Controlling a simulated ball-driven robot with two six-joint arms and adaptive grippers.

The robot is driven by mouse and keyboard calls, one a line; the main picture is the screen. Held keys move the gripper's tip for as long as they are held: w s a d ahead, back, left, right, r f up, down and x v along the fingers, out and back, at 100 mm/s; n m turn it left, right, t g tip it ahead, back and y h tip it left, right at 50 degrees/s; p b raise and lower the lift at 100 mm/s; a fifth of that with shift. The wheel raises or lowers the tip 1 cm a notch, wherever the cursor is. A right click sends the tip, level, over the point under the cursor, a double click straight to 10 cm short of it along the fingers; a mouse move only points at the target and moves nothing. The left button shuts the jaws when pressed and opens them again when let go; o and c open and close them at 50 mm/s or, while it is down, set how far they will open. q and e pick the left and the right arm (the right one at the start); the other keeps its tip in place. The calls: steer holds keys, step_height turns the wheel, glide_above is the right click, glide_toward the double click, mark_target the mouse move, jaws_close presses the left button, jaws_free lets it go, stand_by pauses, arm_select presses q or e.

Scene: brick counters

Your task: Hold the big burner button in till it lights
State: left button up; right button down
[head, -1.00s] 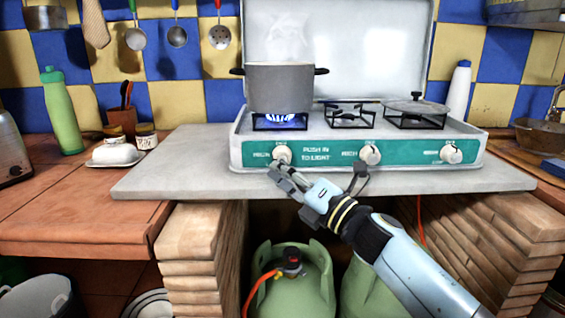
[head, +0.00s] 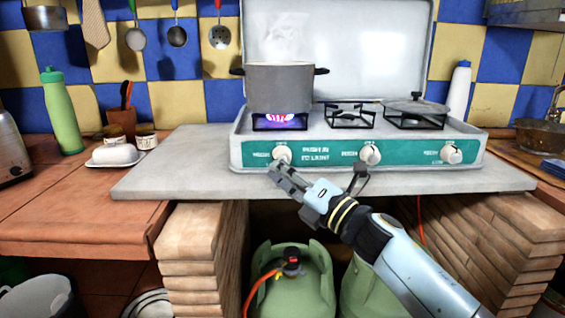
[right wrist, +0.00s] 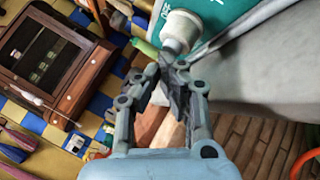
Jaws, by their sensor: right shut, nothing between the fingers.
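The camping stove (head: 330,152) has a green front panel with several white knobs. The left knob (head: 281,154) is below the burner under the grey pot (head: 280,88); a pinkish-purple flame (head: 280,117) burns there. My right gripper (head: 273,169) is shut and empty, its fingertips just below and in front of the left knob. In the right wrist view the closed fingertips (right wrist: 168,66) are close to the white knob (right wrist: 180,30); I cannot tell if they touch it. My left gripper is out of view.
The middle knob (head: 370,154) and right knob (head: 451,153) are to the right of my gripper. A grey slab (head: 185,180) carries the stove. Green gas bottles (head: 292,285) stand below. A green bottle (head: 62,115) and butter dish (head: 114,155) are at left.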

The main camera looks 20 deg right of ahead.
steer(key=shift+s, duration=0.15)
steer(key=shift+s+a+p, duration=0.25)
steer(key=shift+s+p, duration=0.05)
steer(key=shift+s, duration=0.35)
steer(key=s, duration=0.2)
steer(key=s+a+p, duration=0.1)
steer(key=s, duration=0.1)
steer(key=shift+s+a, duration=0.15)
steer(key=shift+s, duration=0.25)
stand_by(0.4)
